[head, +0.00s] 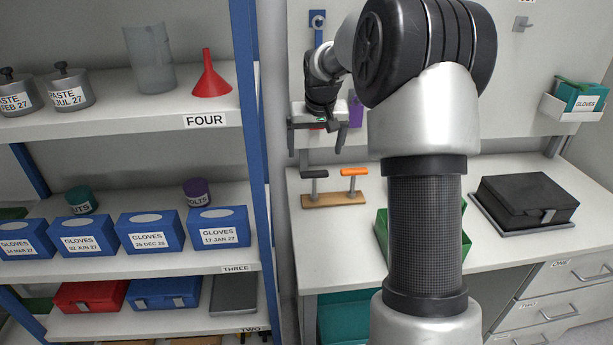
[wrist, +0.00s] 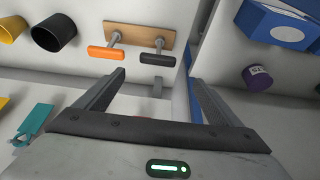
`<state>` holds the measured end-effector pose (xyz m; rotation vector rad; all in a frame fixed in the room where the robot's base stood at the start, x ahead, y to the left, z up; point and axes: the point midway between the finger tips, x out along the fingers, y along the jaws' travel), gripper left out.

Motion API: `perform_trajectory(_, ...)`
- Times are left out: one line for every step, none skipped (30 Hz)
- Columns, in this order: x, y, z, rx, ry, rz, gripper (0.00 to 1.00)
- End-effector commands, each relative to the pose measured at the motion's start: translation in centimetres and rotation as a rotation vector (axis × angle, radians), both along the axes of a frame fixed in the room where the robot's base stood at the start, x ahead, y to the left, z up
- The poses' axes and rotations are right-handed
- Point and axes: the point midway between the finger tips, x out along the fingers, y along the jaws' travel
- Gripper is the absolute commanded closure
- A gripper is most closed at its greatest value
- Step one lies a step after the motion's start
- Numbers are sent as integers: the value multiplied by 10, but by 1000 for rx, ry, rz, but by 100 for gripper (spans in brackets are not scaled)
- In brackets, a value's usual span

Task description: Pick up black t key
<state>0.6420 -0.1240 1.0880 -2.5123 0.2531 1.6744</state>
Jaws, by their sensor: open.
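The black t key (head: 314,173) stands upright in a wooden block (head: 333,201) on the workbench. In the wrist view the black t key (wrist: 158,59) shows its handle beyond my fingertips, nearly centred between them. An orange t key (head: 354,171) stands beside it in the same block, and it also shows in the wrist view (wrist: 106,53). My gripper (head: 317,142) is open and empty, above the block with its fingers pointing down. In the wrist view my gripper (wrist: 157,80) has both fingers spread apart. A gap remains between fingers and handle.
A shelf rack with a blue post (head: 250,130) stands close on the left, holding blue glove boxes (head: 219,227). A green bin (head: 383,235) stands on the bench partly behind my arm, with a black case (head: 525,200) farther right.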

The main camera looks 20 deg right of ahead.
Motion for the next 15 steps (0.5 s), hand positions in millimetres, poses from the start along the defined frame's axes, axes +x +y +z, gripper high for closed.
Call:
perform_trajectory(3,-1,-10,2,5,-1,12)
perform_trajectory(5,-1,-15,2,5,0,12)
perform_trajectory(8,-2,-24,2,6,0,12)
perform_trajectory(10,-2,-30,1,6,1,12)
perform_trajectory(12,-3,-36,1,7,1,12)
perform_trajectory(15,-3,-45,2,6,1,12)
perform_trajectory(18,-4,-50,2,6,1,12)
perform_trajectory(20,-4,-57,2,7,1,12)
perform_trajectory(24,-5,-65,2,5,1,12)
perform_trajectory(26,-6,-70,1,5,1,12)
perform_trajectory(29,-6,-76,1,5,1,12)
perform_trajectory(31,-6,-83,2,6,1,12)
perform_trajectory(33,-7,-87,2,5,1,12)
perform_trajectory(35,-7,-91,1,4,1,12)
perform_trajectory(37,-8,-96,1,3,1,12)
